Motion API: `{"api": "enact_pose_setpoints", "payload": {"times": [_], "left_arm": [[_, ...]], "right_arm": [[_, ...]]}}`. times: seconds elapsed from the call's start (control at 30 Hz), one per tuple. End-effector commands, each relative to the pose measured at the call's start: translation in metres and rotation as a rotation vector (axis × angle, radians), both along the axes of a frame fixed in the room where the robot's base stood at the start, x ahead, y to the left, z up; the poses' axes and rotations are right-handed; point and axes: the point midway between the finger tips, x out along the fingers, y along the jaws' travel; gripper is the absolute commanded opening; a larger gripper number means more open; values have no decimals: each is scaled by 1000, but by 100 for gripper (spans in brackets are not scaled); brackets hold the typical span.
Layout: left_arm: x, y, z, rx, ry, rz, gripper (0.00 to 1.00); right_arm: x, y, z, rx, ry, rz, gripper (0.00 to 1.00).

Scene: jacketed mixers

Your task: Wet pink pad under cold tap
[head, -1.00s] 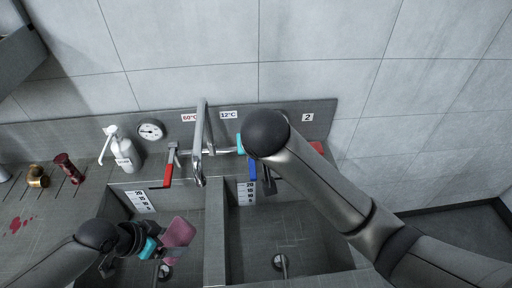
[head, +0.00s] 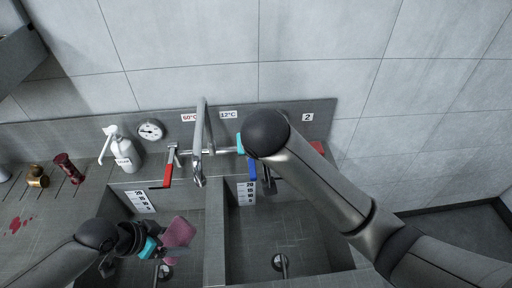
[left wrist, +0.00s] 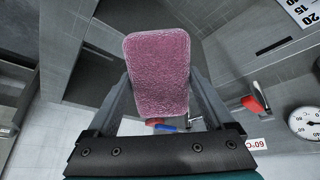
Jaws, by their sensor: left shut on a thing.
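My left gripper (head: 153,246) is shut on the pink pad (head: 179,232) and holds it over the left basin, below and slightly left of the tap's spout (head: 199,165). In the left wrist view the pad (left wrist: 158,72) stands between the fingers, its surface speckled and glossy. The blue lever (head: 252,168), on the 12°C side, points down. My right arm reaches across to it; the right gripper is mostly hidden behind its own wrist, so its fingers cannot be judged. No clear water stream shows at the spout.
The red lever (head: 168,172) is on the 60°C side. A divider (head: 215,235) separates the left basin from the empty right basin (head: 305,235). A white pump bottle (head: 124,152), a dark red item (head: 68,168) and a brass item (head: 37,176) stand on the left counter.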

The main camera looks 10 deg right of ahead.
Motion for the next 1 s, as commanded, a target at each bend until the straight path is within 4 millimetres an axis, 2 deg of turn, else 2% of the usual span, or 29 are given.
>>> {"api": "enact_pose_setpoints", "payload": {"times": [0.17,0.4,0.73,1.0], "left_arm": [[-1,1,1,0,0,0,42],[-11,14,18,2,1,1,42],[-28,34,34,3,0,-1,42],[-32,39,40,-1,-1,0,42]], "right_arm": [[0,0,2,0,0,0,0],[0,0,24,0,0,0,0],[0,0,24,0,0,0,0],[0,0,24,0,0,0,0]]}}
